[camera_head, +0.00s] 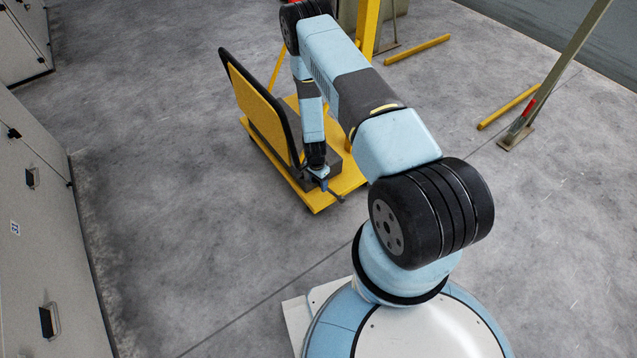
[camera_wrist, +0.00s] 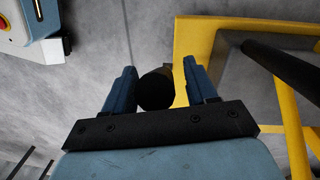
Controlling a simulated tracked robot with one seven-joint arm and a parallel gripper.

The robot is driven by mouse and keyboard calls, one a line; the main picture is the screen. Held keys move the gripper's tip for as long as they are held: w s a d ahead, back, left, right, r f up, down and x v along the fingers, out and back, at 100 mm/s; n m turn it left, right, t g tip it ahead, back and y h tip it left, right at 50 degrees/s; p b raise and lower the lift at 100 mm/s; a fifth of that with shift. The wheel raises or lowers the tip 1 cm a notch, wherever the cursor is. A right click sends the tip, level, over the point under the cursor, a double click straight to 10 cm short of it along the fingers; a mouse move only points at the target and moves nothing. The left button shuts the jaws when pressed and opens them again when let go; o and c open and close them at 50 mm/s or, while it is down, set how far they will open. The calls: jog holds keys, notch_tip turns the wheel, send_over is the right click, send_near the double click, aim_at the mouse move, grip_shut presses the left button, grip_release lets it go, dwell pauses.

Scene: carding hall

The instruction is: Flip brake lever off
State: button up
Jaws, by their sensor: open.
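My gripper (camera_wrist: 159,68) is open, with its two blue fingers apart. A round black knob (camera_wrist: 155,90), which looks like the end of the brake lever, sits between the fingers. A gap shows on both sides of it, wider on the right. The rest of the lever is mostly hidden behind the knob. The yellow cart (camera_head: 318,201) stands on the floor in the head view, with an upright yellow panel edged in black. My gripper (camera_head: 325,184) is low at the cart's near corner, where a short dark bar (camera_head: 336,196) sticks out.
In the wrist view, the cart's yellow frame (camera_wrist: 190,40) and a dark bar (camera_wrist: 285,65) lie to the right of the fingers. Grey cabinets (camera_head: 40,230) line the left. A yellow post (camera_head: 368,25) rises behind the cart. Open concrete floor lies left of the cart.

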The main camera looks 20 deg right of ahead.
jog(key=shift+c, duration=0.4)
grip_shut()
